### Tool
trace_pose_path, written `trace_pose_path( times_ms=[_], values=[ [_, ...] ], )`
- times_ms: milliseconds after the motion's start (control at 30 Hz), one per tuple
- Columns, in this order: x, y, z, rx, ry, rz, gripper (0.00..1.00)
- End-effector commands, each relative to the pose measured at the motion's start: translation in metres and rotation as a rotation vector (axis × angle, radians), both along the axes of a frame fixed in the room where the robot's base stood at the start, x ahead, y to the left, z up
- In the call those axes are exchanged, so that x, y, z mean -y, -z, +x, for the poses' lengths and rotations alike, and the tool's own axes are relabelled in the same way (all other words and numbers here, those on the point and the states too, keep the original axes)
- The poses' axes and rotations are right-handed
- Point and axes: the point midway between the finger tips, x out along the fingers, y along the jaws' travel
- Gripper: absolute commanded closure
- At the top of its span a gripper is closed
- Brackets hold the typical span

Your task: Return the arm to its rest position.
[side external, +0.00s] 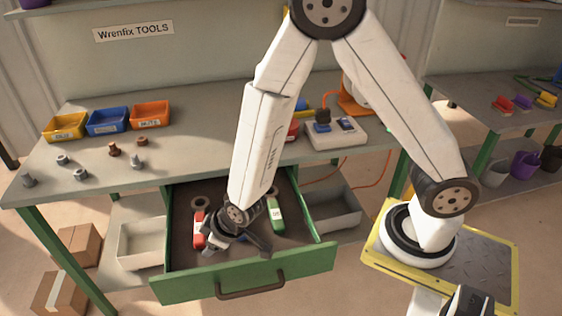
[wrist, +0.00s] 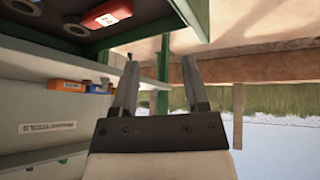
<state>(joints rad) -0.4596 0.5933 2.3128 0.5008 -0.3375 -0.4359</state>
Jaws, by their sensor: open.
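My gripper (side external: 238,244) hangs low at the open green drawer (side external: 315,262), over or inside it; its exact height is unclear. In the wrist view my gripper (wrist: 160,65) shows two spread fingers with nothing between them. My arm is bent, with its elbow high and the forearm reaching steeply down to the drawer. A red block (side external: 199,229) lies in the drawer left of my gripper. A green block (side external: 276,216) lies to the right. My wrist and forearm hide part of the drawer's inside.
The drawer front with its handle (side external: 250,287) juts out below the bench. Yellow (side external: 65,128), blue (side external: 108,121) and orange (side external: 150,115) bins stand on the bench, with several small metal parts before them. A white button box (side external: 338,134) stands behind my forearm, to its right.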

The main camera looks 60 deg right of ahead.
Motion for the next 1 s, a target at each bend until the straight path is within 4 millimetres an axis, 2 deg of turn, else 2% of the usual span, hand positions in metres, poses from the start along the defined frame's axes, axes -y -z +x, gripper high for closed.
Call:
trace_pose_path(
  times_ms=[33,267,633,800,1000],
  values=[
    [0.01,-0.01,0.0,-0.017,0.022,0.019,0.42],
    [0.052,-0.046,-0.014,-0.119,0.108,0.077,0.42],
    [0.124,-0.092,-0.062,-0.269,0.279,0.084,0.42],
    [0.145,-0.101,-0.08,-0.312,0.338,0.068,0.42],
    [0.152,-0.104,-0.088,-0.331,0.36,0.06,0.42]
  ],
)
